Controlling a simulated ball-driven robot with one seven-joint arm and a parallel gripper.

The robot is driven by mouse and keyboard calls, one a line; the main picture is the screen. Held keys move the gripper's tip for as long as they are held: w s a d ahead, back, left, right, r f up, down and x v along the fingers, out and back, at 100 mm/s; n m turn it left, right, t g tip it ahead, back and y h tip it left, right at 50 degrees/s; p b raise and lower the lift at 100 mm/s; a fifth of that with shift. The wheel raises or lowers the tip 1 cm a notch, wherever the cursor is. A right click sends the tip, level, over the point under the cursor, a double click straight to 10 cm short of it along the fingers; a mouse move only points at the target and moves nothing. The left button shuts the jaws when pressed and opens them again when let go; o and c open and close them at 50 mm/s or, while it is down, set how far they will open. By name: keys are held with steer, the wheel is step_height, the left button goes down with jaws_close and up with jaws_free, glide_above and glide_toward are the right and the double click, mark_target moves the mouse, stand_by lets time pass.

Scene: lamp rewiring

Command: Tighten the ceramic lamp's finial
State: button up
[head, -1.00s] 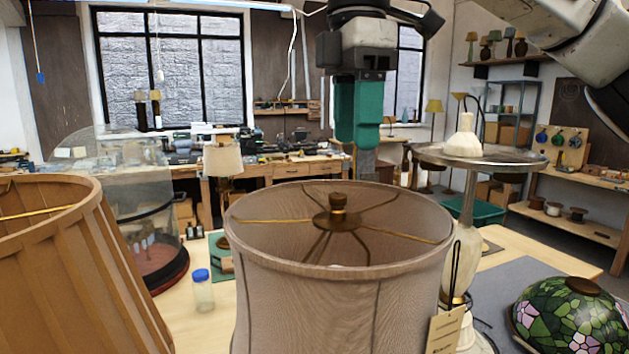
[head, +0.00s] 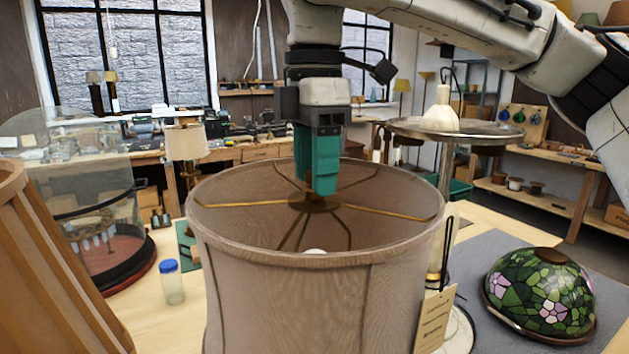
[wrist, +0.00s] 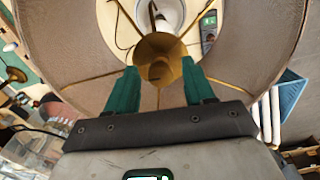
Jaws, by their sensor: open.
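The large fabric drum shade (head: 310,300) stands in the middle of the head view, its open top facing up. Brass spokes meet at a round hub (head: 312,204) inside its rim. My gripper (head: 318,190) points straight down over the hub, its teal fingers hiding the finial in the head view. In the wrist view the small brass finial (wrist: 158,69) sits on the hub (wrist: 168,45) between the two open teal fingers (wrist: 158,85). A clear gap shows on each side of it. The lamp's ceramic body is hidden by the shade in the head view.
A pleated shade (head: 50,270) stands close at left, near a glass dome (head: 85,200). A blue-capped jar (head: 172,283) is on the table. At right are a metal tray-top stand (head: 455,131), a hanging tag (head: 435,320) and a stained-glass shade (head: 540,293) on a grey mat.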

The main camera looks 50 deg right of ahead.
steer(key=shift+f, duration=0.5)
steer(key=shift+c, duration=0.3)
jaws_close()
